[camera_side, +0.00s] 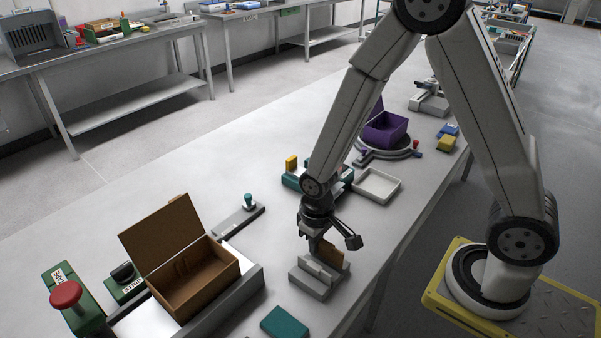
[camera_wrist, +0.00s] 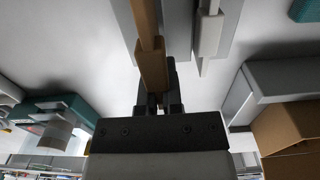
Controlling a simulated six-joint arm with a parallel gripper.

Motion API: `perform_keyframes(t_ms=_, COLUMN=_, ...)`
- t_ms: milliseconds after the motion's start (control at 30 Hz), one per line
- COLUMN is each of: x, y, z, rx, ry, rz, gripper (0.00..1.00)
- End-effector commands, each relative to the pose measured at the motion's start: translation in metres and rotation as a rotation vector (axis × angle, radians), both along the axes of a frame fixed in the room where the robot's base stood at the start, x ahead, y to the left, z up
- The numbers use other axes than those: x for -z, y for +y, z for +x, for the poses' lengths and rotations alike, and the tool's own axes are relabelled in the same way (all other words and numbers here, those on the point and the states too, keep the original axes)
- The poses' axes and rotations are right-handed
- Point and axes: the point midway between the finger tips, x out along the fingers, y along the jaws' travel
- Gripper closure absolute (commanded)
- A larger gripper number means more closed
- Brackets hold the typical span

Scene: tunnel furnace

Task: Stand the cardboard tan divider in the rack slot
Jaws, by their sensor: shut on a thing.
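The tan cardboard divider (camera_side: 330,253) is upright in my gripper (camera_side: 318,238), right at the small grey rack (camera_side: 318,284). In the wrist view the divider (camera_wrist: 148,28) runs up from between the fingers of my gripper (camera_wrist: 158,88), which are shut on it. The grey rack (camera_wrist: 178,28) shows just right of the divider there. In the side view the divider's lower edge is hidden by the rack's front part. I cannot tell whether that edge is inside the slot.
An open brown box (camera_side: 207,285) with a raised lid stands left of the rack. A teal block (camera_side: 285,322) lies in front of the rack. A white tray (camera_side: 377,186) and a purple box (camera_side: 384,131) on a round stand are farther back.

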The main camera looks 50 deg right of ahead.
Motion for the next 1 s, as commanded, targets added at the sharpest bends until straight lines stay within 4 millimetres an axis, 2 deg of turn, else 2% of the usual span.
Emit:
perform_keyframes(t_ms=333, x=0.014, y=0.000, z=0.000, rx=0.000, ry=0.001, rz=0.000, gripper=1.00)
perform_keyframes(t_ms=1000, x=0.016, y=0.000, z=0.000, rx=0.000, ry=0.000, rz=0.000, gripper=1.00)
